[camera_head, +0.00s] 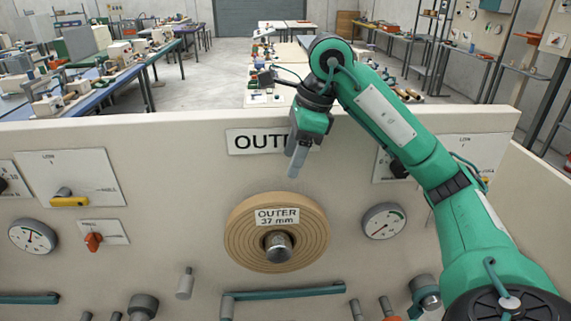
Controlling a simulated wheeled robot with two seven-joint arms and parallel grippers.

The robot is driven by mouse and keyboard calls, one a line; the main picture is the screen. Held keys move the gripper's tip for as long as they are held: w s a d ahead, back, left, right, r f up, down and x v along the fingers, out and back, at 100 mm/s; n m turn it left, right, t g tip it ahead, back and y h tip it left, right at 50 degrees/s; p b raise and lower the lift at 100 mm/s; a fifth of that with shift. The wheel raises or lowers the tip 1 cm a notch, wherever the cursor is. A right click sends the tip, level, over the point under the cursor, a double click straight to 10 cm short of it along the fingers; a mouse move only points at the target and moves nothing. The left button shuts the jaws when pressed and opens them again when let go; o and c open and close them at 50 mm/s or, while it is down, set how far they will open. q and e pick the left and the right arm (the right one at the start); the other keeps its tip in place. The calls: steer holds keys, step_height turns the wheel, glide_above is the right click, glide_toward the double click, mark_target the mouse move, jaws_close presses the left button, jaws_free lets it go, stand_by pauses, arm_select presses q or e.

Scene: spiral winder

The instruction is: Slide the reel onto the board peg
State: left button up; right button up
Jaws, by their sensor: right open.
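The reel (247,243) is a tan, ringed disc with a white label reading "OUTER 37 mm". It is in the lower middle of the head view, facing me, in front of the pale board. The metal board peg (279,247) sticks out through the reel's centre, so the reel is around it. I cannot tell whether the reel's back touches the board. My right gripper (297,162) is above the reel, apart from it, with its grey fingers pointing down. It is open and holds nothing that I can see. My left gripper is out of view.
The pale board (180,165) carries a partly hidden "OUTER" sign (252,142) behind my right gripper. A gauge (383,221) is right of the reel. A teal bar (290,290) and several short pegs are below. Worktables stand beyond the board.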

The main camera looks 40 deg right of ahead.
mark_target(278, 196)
steer(key=shift+a+f, duration=0.15)
steer(key=shift+f, duration=0.45)
steer(key=p+x, duration=0.3)
steer(key=x, duration=0.9)
steer(key=shift+w+a+f+p, duration=0.1)
steer(key=shift+a+f+p, duration=0.05)
steer(key=shift+f+p, duration=0.15)
jaws_close()
steer(key=c, duration=0.8)
jaws_free()
steer(key=shift+r, duration=0.1)
jaws_close()
